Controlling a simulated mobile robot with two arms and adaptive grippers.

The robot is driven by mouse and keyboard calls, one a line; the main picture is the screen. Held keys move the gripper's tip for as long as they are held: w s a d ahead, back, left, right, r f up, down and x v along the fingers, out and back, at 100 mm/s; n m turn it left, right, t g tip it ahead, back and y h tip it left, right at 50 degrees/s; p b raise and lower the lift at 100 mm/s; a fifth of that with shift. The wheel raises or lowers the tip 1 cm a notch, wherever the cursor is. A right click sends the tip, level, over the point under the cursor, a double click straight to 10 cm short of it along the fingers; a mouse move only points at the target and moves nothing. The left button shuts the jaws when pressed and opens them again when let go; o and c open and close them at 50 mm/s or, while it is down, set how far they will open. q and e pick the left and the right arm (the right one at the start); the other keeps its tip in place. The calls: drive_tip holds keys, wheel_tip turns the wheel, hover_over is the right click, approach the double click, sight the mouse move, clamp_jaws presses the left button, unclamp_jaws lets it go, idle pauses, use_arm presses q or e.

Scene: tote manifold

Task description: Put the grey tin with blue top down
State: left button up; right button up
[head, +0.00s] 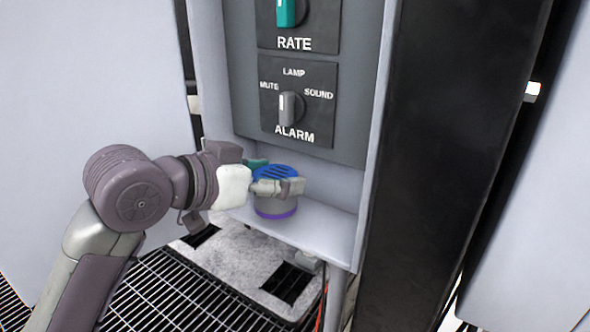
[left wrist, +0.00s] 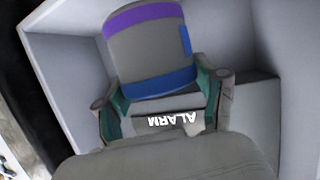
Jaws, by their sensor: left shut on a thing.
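The grey tin with a blue top (head: 275,206) is upright at the cabinet's bottom ledge, with a purple band near its base. My left gripper (head: 272,181) is shut on it, its fingers around the upper part near the blue top. In the left wrist view the tin (left wrist: 148,62) appears upside down, between the green-padded fingers of my left gripper (left wrist: 165,102). I cannot tell whether the tin's base touches the ledge (head: 318,228). My right gripper is in neither view.
Above the ledge is a grey panel with an ALARM knob (head: 291,107) and a teal RATE knob (head: 287,12). The cabinet's right side wall (head: 375,150) and a black post (head: 440,160) bound the right. A metal grating (head: 170,295) lies below. The ledge right of the tin is clear.

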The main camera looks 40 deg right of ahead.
use_arm(q)
drive_tip(key=d, duration=0.2)
drive_tip(key=d+p, duration=0.1)
drive_tip(key=d, duration=0.1)
drive_tip(key=shift+w+d+r, duration=0.15)
drive_tip(key=shift+w+r, duration=0.05)
drive_tip(key=shift+d+f, duration=0.1)
drive_tip(key=shift+d, duration=0.05)
wheel_tip(320, 180, down, 4)
drive_tip(key=shift+w+r+p, duration=0.15)
drive_tip(key=shift+r+p, duration=0.1)
drive_tip(key=shift+p, duration=0.65)
drive_tip(key=o, duration=1.2)
drive_tip(key=shift+f, duration=0.15)
